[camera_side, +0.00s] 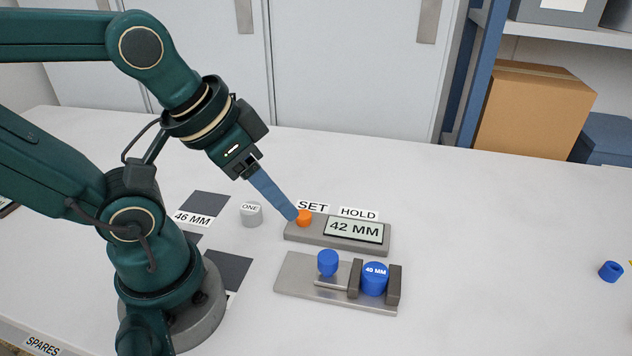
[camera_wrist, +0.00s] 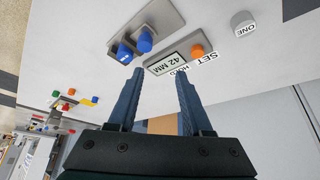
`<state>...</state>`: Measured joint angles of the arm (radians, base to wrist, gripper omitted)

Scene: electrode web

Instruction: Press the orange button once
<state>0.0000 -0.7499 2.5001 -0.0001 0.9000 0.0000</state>
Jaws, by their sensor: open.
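The orange button (camera_side: 304,217) sits at the left end of a grey box (camera_side: 305,237), beside the SET label (camera_side: 312,205). The box's display (camera_side: 354,229) reads 42 MM, with a HOLD label (camera_side: 358,212) behind it. My gripper (camera_side: 293,217) points down at a slant, its tips beside the button's left edge in the side view. I cannot tell whether they touch it. In the wrist view the two blue fingers (camera_wrist: 160,72) are apart with nothing gripped between them. There the button (camera_wrist: 197,50) lies beyond and right of the right fingertip.
In front of the box, a grey fixture (camera_side: 300,274) holds a blue cylinder marked 40 MM (camera_side: 374,280) and a blue knob (camera_side: 328,262). A grey cylinder marked ONE (camera_side: 251,214) stands left. Dark squares and a 46 MM label (camera_side: 194,218) lie further left. The table's right is mostly clear.

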